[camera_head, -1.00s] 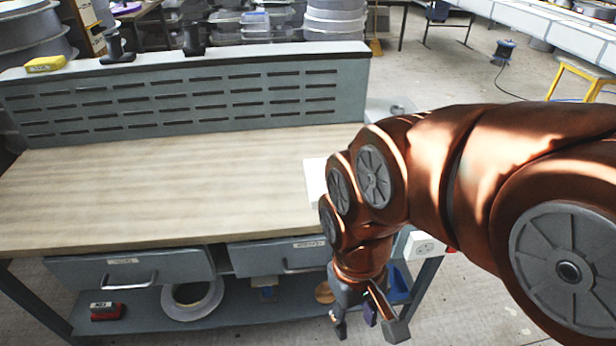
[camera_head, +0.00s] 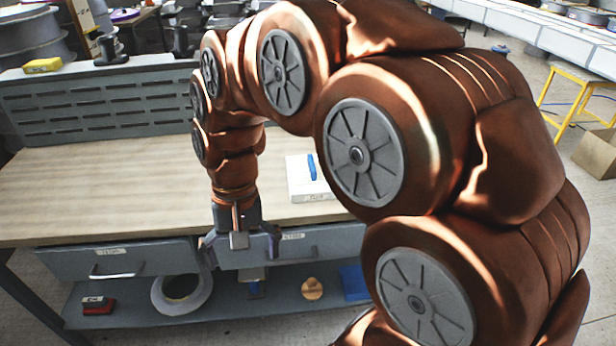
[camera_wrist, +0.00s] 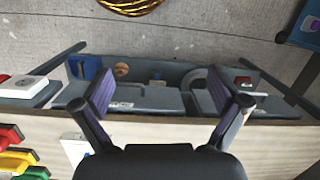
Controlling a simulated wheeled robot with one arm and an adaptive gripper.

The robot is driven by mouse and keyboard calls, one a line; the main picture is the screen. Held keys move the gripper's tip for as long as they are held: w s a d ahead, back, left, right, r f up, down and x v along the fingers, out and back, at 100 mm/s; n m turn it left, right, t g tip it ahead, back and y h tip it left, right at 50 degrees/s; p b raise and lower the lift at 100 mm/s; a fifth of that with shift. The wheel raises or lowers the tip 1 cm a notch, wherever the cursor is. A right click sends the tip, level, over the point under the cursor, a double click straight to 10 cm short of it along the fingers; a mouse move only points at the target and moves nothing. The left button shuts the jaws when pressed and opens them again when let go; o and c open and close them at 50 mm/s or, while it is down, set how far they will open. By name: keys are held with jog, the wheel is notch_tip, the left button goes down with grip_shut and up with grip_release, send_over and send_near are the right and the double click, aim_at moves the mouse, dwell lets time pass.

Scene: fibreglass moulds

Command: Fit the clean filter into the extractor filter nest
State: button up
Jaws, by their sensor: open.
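I cannot make out a clean filter or a filter nest for certain in either view. My gripper (camera_head: 240,250) is open and empty, pointing down at the bench's front edge, before the drawer fronts. In the wrist view its two fingers (camera_wrist: 162,100) stand wide apart with purplish pads, and nothing is between them. My arm hides the right part of the panel and some of the top.
A white box (camera_head: 300,190) with a blue item (camera_head: 312,167) lies on the bench's right part. The lower shelf holds a red block (camera_head: 98,307), a pale ring (camera_head: 165,305) and a blue bin (camera_head: 354,282). A yellow block (camera_head: 43,65) sits on the panel. The left bench top is clear.

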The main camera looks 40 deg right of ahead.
jog(key=w+d+r+m+t+y, duration=0.1)
jog(key=w+d+r+m, duration=0.1)
jog(key=w+d+m, duration=0.65)
jog(key=m+t+y+b, duration=0.1)
jog(key=m+t, duration=0.2)
jog(key=m, duration=0.8)
send_over(312, 162)
jog(key=s+d, duration=0.2)
notch_tip(312, 162, down, 4)
jog(key=shift+w+f+m, duration=0.15)
jog(key=shift+m, duration=0.1)
jog(key=shift+p+x, duration=1)
jog(key=shift+x, duration=2.75)
jog(key=c, duration=1)
jog(key=shift+d, duration=0.1)
